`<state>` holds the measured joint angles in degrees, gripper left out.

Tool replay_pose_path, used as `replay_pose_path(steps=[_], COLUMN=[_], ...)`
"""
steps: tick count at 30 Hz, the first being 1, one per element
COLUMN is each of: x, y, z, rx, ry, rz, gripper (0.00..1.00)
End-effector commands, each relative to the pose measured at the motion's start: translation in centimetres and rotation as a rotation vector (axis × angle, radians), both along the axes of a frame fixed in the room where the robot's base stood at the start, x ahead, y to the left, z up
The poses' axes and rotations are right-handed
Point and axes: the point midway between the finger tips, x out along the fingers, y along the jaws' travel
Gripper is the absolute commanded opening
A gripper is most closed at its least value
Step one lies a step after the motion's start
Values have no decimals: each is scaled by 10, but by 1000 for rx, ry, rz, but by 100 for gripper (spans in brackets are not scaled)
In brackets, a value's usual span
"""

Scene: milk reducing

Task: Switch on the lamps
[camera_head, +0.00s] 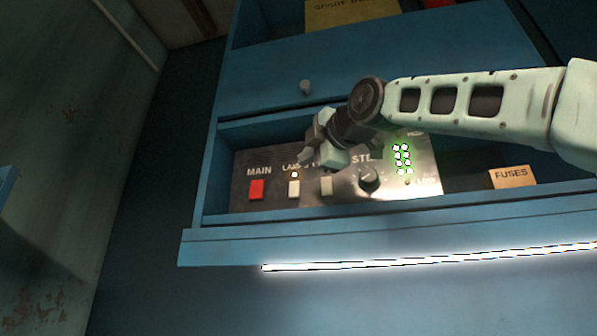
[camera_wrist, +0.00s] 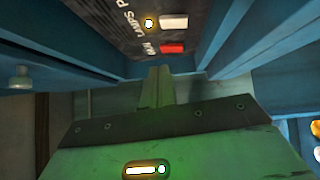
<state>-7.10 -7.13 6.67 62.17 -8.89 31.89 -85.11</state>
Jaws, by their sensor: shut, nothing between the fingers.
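The dark control panel (camera_head: 240,195) stands inside a blue cabinet shelf. A lit strip lamp (camera_head: 420,261) runs below the shelf's front edge. My gripper (camera_head: 306,157) is shut and empty, in front of the panel just above the lamps switch; the head view shows no clear contact. Its fingers (camera_wrist: 158,82) also show in the wrist view.
A red MAIN switch (camera_head: 257,190) is left of the lamps switch. Another pale switch (camera_head: 327,186), a round knob (camera_head: 370,179) and a green-lit display (camera_head: 402,159) are to the right. A FUSES box (camera_head: 512,177) stands at the shelf's right. A drawer knob (camera_head: 305,87) protrudes above.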

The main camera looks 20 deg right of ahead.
Motion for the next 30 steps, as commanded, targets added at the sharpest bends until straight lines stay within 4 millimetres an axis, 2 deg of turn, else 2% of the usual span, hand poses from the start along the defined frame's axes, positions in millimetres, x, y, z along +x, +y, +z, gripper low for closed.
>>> replay_pose_path(steps=[3,9,30], x=[-20,-39,-41], y=[-3,-6,-7], z=[0,3,3], rx=[1,2,1], ry=[-2,-1,2], rz=[0,0,0], gripper=[0,0,0])
